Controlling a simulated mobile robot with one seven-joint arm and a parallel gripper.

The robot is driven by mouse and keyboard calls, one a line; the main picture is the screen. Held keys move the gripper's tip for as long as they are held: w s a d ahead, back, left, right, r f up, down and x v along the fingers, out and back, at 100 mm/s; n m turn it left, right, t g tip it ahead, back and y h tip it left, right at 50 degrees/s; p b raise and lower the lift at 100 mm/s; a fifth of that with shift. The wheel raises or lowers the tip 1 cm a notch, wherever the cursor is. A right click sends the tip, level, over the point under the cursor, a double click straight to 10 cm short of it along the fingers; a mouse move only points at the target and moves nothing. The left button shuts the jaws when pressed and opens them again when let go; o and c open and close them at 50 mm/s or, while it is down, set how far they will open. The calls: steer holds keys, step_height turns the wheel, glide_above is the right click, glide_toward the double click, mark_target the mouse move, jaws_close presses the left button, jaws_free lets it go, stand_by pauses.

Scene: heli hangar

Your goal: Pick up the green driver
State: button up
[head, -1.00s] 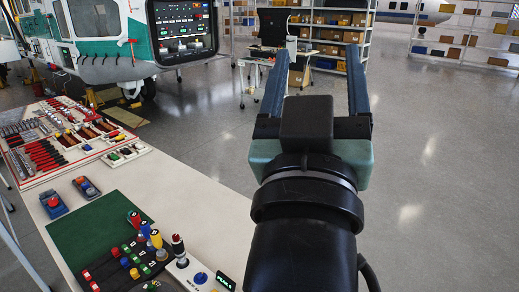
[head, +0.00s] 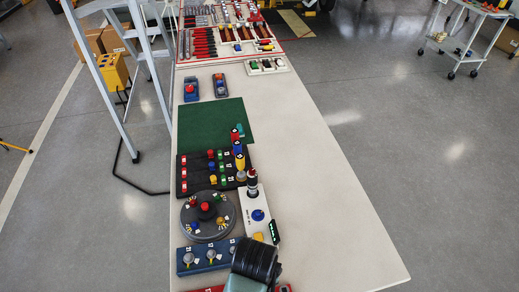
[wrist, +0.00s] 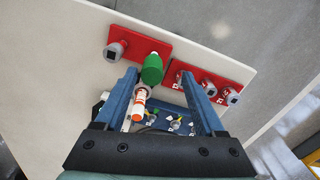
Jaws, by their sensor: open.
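The green driver shows in the wrist view as a green handle (wrist: 152,69) standing at a red holder block (wrist: 132,45) on the white table. My gripper (wrist: 158,75) is open, and the green handle lies between and just beyond its fingertips in the picture. I cannot tell the gap in depth. A white and orange cylinder (wrist: 139,104) appears below the green handle, between the fingers. In the head view my wrist (head: 255,262) is at the bottom edge; the fingers and green driver cannot be made out there.
Another red block with grey knobs (wrist: 215,85) stands beside the right finger. The table (head: 320,200) also holds a blue knob panel (head: 205,257), a round dial (head: 208,215), a green mat (head: 215,122) and a red-edged tool tray (head: 225,61). The table's right side is clear.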

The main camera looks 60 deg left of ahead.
steer(key=shift+w+f, duration=0.2)
steer(key=shift+f, duration=1.1)
steer(key=shift+w+f, duration=0.15)
steer(key=shift+f, duration=1.15)
steer(key=shift+w+f, duration=0.2)
steer(key=shift+f, duration=1.1)
jaws_close()
